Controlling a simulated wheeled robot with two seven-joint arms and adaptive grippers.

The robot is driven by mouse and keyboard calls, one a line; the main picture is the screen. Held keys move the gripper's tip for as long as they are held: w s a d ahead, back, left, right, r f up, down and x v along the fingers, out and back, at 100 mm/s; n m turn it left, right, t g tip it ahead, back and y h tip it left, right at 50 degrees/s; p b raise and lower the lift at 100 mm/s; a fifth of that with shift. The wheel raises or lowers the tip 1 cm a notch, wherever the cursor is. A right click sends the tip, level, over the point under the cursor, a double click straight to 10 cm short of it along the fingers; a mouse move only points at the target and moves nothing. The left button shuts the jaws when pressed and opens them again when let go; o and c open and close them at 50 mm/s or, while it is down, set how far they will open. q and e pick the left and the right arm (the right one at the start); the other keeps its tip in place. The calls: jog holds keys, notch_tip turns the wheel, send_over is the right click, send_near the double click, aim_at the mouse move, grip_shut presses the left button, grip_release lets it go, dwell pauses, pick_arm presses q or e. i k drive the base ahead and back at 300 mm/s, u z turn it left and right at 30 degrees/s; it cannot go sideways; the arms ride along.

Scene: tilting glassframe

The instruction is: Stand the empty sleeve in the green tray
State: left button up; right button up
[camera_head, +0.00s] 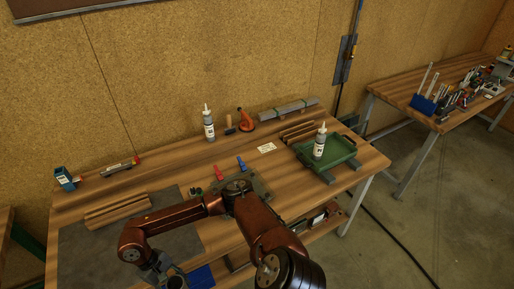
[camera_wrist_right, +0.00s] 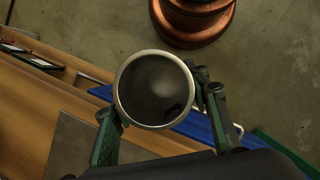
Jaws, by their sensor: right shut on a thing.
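My right gripper (camera_head: 165,268) is low at the front left of the bench and is shut on a grey round sleeve (camera_head: 176,282). In the right wrist view the sleeve (camera_wrist_right: 155,90) shows end-on between the fingers (camera_wrist_right: 158,100), with a pale rim and a dark hollow inside. The green tray (camera_head: 346,160) is at the right end of the bench, far from the gripper. A white-labelled cartridge with a nozzle (camera_head: 320,146) stands upright in it. My left gripper is not in view.
Another cartridge (camera_head: 209,127) stands at the back, near an orange tool (camera_head: 245,120). Red (camera_head: 219,173) and blue (camera_head: 241,163) pieces stand mid-bench. A blue bin (camera_head: 201,277) is near the gripper.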

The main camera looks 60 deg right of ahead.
aim_at(336, 149)
jog(key=u, duration=1.8)
jog(key=k, duration=2.5)
jog(key=z, duration=2.6)
